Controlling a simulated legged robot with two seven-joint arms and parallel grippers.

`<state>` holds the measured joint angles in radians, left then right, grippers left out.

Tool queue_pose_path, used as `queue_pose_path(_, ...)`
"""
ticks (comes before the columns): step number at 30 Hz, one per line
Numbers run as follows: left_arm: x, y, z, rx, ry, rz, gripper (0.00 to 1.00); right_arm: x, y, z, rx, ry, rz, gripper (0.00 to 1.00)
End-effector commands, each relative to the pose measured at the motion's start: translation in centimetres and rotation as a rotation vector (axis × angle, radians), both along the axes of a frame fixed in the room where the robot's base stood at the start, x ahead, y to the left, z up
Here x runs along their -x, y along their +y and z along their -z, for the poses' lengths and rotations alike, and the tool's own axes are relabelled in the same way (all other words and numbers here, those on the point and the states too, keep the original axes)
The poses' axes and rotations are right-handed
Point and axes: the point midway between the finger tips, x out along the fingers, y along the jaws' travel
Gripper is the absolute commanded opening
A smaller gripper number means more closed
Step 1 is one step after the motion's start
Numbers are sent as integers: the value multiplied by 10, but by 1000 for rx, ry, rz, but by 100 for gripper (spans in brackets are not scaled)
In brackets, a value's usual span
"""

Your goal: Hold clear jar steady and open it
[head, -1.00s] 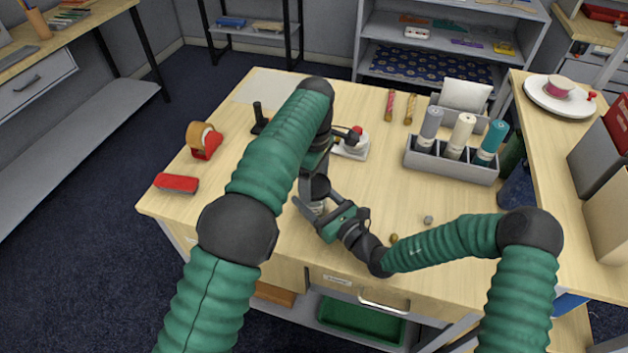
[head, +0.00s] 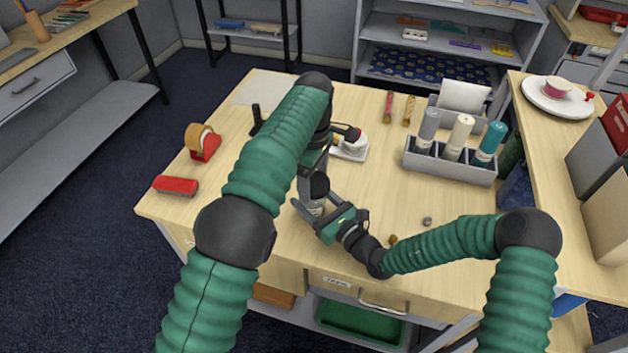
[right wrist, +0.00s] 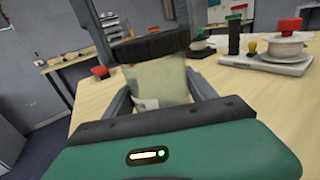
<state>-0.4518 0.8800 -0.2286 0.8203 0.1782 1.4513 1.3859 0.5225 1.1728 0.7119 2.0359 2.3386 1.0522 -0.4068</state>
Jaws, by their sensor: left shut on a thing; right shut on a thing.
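The clear jar (head: 314,207) stands near the front of the table, upright, with a dark ribbed lid (head: 319,185) on top. In the right wrist view the jar (right wrist: 158,86) has pale contents and a white label, and its black lid (right wrist: 151,46) sits on its mouth. My right gripper (head: 313,212) is shut around the jar's body, one finger on each side. My left gripper (head: 315,183) reaches down from above and is shut at the lid; its arm partly hides the contact. A grey finger beside the lid shows in the right wrist view.
A red tape dispenser (head: 204,142) and a red case (head: 176,186) lie at the left. A white device with a red top (head: 351,146) stands behind the jar. A grey rack (head: 450,165) with bottles is at the right. Small lumps (head: 427,221) lie near my right forearm.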

Motion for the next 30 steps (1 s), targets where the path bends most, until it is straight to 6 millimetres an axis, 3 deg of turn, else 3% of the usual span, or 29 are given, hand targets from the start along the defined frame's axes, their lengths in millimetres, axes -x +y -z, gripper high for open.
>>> queue_pose_path(17, 0, 1, -10, -1, 0, -1, 27, 0, -1, 2, 1, 3, 3, 0)
queue_pose_path(24, -1, 1, -43, -1, -2, -1, 27, -1, -2, 2, 1, 3, 3, 0)
queue_pose_path(30, 0, 1, -49, -2, 1, -1, 27, -1, -2, 2, 1, 3, 3, 0)
